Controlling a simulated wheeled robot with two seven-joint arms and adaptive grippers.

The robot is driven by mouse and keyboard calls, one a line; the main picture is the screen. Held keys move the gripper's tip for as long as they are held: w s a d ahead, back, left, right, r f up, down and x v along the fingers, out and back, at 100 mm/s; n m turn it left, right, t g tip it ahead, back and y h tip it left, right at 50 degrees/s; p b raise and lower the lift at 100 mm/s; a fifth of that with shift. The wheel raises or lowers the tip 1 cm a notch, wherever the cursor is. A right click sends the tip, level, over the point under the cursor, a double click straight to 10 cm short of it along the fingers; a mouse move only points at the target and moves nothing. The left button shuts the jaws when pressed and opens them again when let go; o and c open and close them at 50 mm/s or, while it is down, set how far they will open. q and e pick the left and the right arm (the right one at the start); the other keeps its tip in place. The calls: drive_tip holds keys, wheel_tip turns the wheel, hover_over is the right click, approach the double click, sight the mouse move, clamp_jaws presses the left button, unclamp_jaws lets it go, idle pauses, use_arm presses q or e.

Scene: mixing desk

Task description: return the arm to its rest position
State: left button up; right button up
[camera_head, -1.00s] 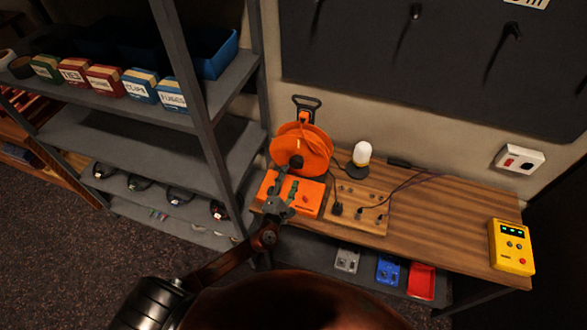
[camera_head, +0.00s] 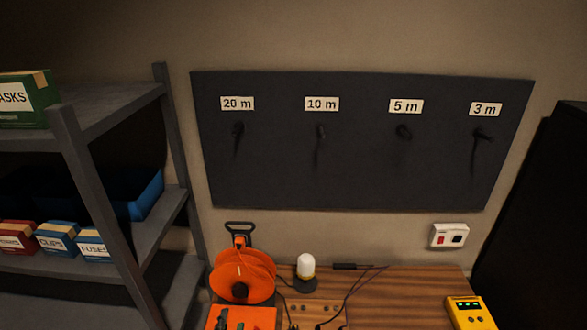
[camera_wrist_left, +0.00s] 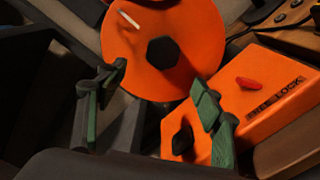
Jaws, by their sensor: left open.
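The orange reel (camera_wrist_left: 150,75) is beyond the fingers, and the orange box (camera_wrist_left: 275,95) with a red knob and a label ending in LOCK is at the right. The right finger overlaps the box in the picture; I cannot tell whether it touches. The rest of my left arm is out of the head view. My right gripper is not in view.
The wooden desk (camera_head: 400,290) holds the orange reel (camera_head: 243,277), a white-topped lamp (camera_head: 306,270), cables and a yellow device (camera_head: 469,313). A grey shelf (camera_head: 160,232) with labelled boxes stands left. A dark board (camera_head: 360,180) with labelled hooks hangs behind.

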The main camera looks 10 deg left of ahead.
use_arm(q)
drive_tip(key=s+a+n+g+y, duration=0.35)
drive_tip(key=s+a+n, duration=0.35)
drive_tip(key=n, duration=0.7)
drive_tip(key=s+a+n+g+y, duration=0.4)
drive_tip(key=a+n, duration=0.4)
drive_tip(key=n, duration=0.6)
drive_tip(key=s+d+f+n+g+h, duration=0.3)
drive_tip(key=s+d+f+n+h, duration=0.1)
drive_tip(key=s+n, duration=0.6)
drive_tip(key=s+d+f+n+g+h, duration=0.3)
drive_tip(key=s+f+n+g+h, duration=0.1)
drive_tip(key=s+n, duration=0.6)
wheel_tip(320, 180, down, 34)
drive_tip(key=s+d+m+g+b, duration=0.1)
drive_tip(key=b, duration=0.4)
drive_tip(key=s+f+g+b, duration=0.1)
drive_tip(key=s+f+b, duration=0.3)
drive_tip(key=s+f, duration=1.5)
wheel_tip(320, 180, down, 4)
drive_tip(key=shift+s+r+m+h+b, duration=0.15)
drive_tip(key=shift+s+m+h+b, duration=0.2)
drive_tip(key=shift+s+m+h, duration=0.1)
